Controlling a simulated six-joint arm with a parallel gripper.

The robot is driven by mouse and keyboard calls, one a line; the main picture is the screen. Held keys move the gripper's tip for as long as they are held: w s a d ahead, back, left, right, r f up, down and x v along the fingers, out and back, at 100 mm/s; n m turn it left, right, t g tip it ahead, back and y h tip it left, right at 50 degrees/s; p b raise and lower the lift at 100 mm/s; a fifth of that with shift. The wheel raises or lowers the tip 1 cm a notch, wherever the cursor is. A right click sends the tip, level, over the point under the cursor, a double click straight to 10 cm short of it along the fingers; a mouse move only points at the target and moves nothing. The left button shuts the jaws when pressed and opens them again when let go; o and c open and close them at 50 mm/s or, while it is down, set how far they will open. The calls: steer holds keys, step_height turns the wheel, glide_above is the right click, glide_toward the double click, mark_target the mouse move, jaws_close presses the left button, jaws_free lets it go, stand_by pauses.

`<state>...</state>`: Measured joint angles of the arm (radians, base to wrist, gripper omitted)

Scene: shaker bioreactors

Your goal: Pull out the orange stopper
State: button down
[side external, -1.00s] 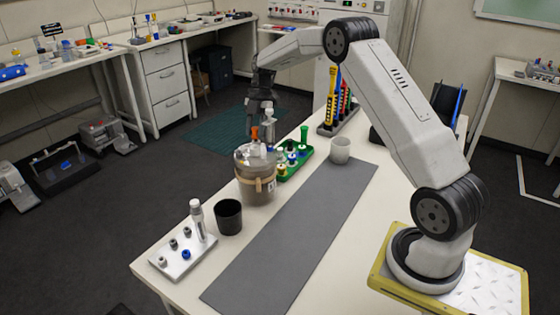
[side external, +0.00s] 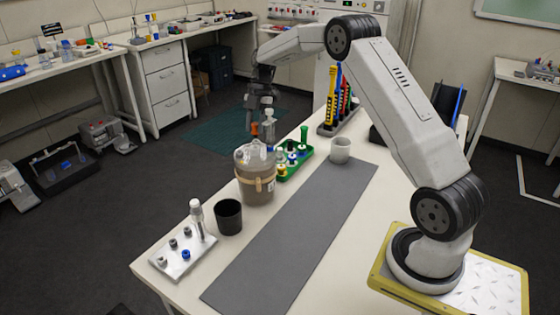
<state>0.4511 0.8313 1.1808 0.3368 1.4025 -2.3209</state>
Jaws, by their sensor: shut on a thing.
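The brown-filled vessel (side external: 257,188) with a clear lid and a tan band stands upright near the table's far left edge. The small orange stopper (side external: 254,128) is above the vessel's lid, with its lower end hard to make out at this size. My gripper (side external: 254,120) points down over the vessel and is shut on the orange stopper. The stopper appears raised clear of the lid. The fingers partly hide it.
A green tray (side external: 283,176) with several stoppers sits behind the vessel. A black cup (side external: 228,216) and a metal rack (side external: 168,262) with small caps stand in front. The grey mat (side external: 290,235) is clear.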

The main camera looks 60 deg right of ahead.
steer(key=shift+r, duration=0.2)
stand_by(0.3)
steer(key=shift+r, duration=1.3)
